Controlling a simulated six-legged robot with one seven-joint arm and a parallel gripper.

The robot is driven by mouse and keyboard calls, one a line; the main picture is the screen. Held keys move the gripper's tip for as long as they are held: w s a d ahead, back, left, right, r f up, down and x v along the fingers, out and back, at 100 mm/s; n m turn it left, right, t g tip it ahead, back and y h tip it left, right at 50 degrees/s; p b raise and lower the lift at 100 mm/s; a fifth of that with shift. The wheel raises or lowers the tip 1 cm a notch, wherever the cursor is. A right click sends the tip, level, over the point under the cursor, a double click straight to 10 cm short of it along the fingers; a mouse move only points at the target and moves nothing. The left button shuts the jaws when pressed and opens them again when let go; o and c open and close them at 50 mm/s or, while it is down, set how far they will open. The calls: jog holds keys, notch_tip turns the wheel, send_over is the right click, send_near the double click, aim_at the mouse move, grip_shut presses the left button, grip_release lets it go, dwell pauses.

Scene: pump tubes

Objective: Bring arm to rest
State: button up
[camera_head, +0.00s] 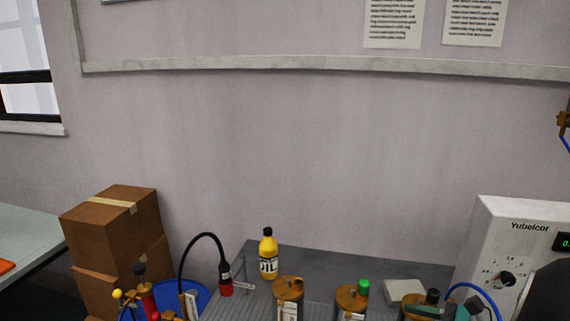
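My gripper is not in view in the head camera, so I cannot see its fingers or whether it holds anything. A dark rounded shape (550,294) cuts into the lower right corner, in front of the white machine; I cannot tell whether it is part of my arm. The grey bench (330,262) is at the bottom centre. A black hose with a red end (225,282) arches to its left edge.
A yellow oil bottle (268,255) stands upright on the bench. Brownish cylinders, one with a green cap (363,288), line its front. A white Yubelcor machine (495,245) stands right. Stacked cardboard boxes (112,225) and a blue container (196,291) are left.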

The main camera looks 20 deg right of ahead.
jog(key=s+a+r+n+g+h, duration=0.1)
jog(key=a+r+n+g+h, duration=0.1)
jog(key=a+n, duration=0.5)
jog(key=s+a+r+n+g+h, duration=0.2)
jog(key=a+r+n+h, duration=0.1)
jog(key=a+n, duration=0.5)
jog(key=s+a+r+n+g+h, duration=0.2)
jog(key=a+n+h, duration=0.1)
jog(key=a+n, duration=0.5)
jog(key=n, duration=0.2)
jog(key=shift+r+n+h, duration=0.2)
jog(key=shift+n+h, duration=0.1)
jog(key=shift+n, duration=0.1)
